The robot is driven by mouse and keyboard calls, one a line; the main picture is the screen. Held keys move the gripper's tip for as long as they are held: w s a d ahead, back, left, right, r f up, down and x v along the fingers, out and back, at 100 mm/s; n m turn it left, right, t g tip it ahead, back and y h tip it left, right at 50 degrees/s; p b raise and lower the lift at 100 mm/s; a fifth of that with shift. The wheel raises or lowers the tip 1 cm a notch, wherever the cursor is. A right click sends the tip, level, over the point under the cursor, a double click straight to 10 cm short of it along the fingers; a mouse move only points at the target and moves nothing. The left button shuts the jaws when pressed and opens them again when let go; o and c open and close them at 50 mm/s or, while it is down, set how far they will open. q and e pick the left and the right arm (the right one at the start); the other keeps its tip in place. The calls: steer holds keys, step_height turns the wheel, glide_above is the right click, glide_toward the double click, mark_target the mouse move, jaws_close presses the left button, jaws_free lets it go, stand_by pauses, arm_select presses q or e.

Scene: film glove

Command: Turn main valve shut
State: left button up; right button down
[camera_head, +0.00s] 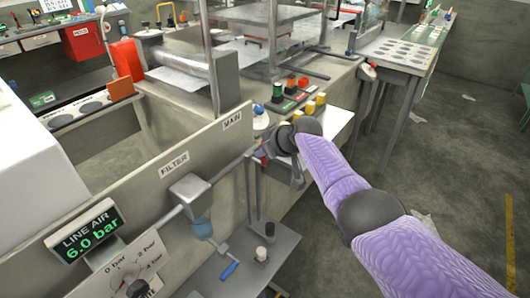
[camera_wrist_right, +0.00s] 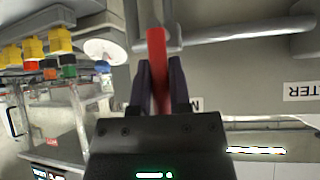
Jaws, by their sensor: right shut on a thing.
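The main valve's red lever (camera_wrist_right: 158,62) stands between the two dark fingers of my right gripper (camera_wrist_right: 163,92) in the wrist view. The gripper is shut on it. In that view the lever runs roughly at right angles to the grey pipe (camera_wrist_right: 235,32). In the head view my right gripper (camera_head: 266,152) is at the pipe, just below the MAIN label (camera_head: 232,121), and my arm and wrist hide most of the valve. The LINE AIR display (camera_head: 84,233) reads 6.0 bar. My left gripper is not in view.
A filter (camera_head: 190,188) with a blue bowl sits on the pipe left of the valve, under the FILTER label (camera_head: 174,164). A small shelf (camera_head: 262,262) is below. Colored buttons (camera_head: 291,90) and yellow-topped items stand just behind my gripper. Open floor lies at the right.

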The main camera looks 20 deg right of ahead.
stand_by(0.4)
steer(key=c, duration=0.6)
jaws_free()
steer(key=p+v, duration=0.7)
steer(key=v, duration=0.2)
steer(key=shift+s+d+r+p, duration=0.2)
steer(key=shift+d+r+p, duration=0.05)
steer(key=shift+p, duration=0.05)
